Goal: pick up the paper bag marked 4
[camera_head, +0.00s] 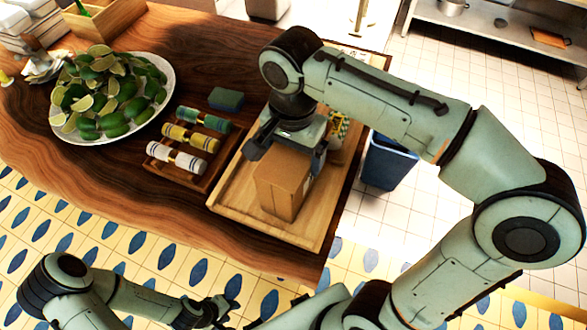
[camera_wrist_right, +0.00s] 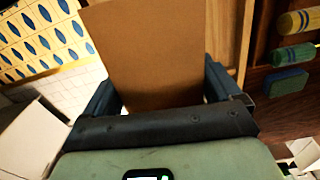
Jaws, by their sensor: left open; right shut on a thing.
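A plain brown paper bag (camera_head: 281,187) is at the wooden tray (camera_head: 307,232) on the table's right end. My right gripper (camera_head: 287,140) comes down over its top and is shut on it. In the right wrist view the bag (camera_wrist_right: 150,50) fills the space between the two fingers of the right gripper (camera_wrist_right: 160,88). No number is readable on the faces I see. I cannot tell whether its bottom touches the tray. My left gripper (camera_head: 212,312) is open and empty, low in front of the table, away from the bag.
A rack of striped rollers (camera_head: 187,150) and a green-blue sponge (camera_head: 226,99) lie left of the tray. A plate of limes (camera_head: 110,95) stands farther left. A patterned item (camera_head: 338,127) is partly hidden behind my right gripper. A blue bin (camera_head: 387,162) stands right of the table.

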